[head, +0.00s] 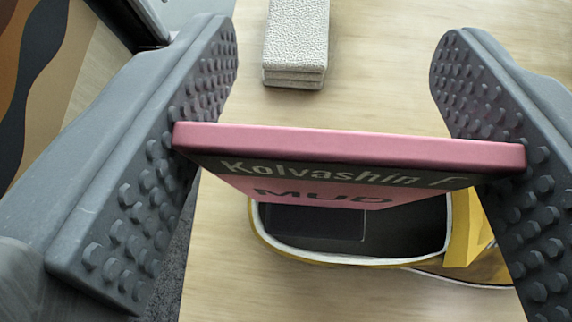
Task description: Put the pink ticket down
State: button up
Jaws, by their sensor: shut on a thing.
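The pink ticket (345,145) is a flat pink slab with a dark band reading "Kolvashin F" and the word "MUD" below it. My gripper (345,150) is shut on it, with one studded grey finger pressed against each end. The ticket is held level across the picture, its pink edge towards the top. It appears to be above the wooden table, in front of a yellow sneaker (460,272) with a white-rimmed dark opening. The ticket hides part of the sneaker.
A stack of light, textured blocks or folded cloths (296,40) lies on the pale wooden table (385,70) at the top middle. The table is bare around it and at the lower left. A brown and black patterned surface (40,80) shows at the far left, beyond the table's left edge.

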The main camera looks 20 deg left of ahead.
aim_at(347, 207)
jog(key=f, duration=0.1)
jog(key=d+f, duration=0.1)
jog(key=f, duration=0.2)
jog(key=shift+w+d+f, duration=0.25)
jog(key=shift+d+f, duration=0.05)
jog(key=shift+f, duration=2.1)
jog(key=shift+r, duration=0.1)
jog(key=o, duration=0.9)
jog(key=shift+s+r, duration=0.25)
jog(key=shift+s, duration=0.05)
jog(key=v, duration=1.1)
jog(key=shift+s+a+b, duration=0.1)
jog(key=shift+s+b, duration=0.05)
jog(key=shift+b, duration=0.15)
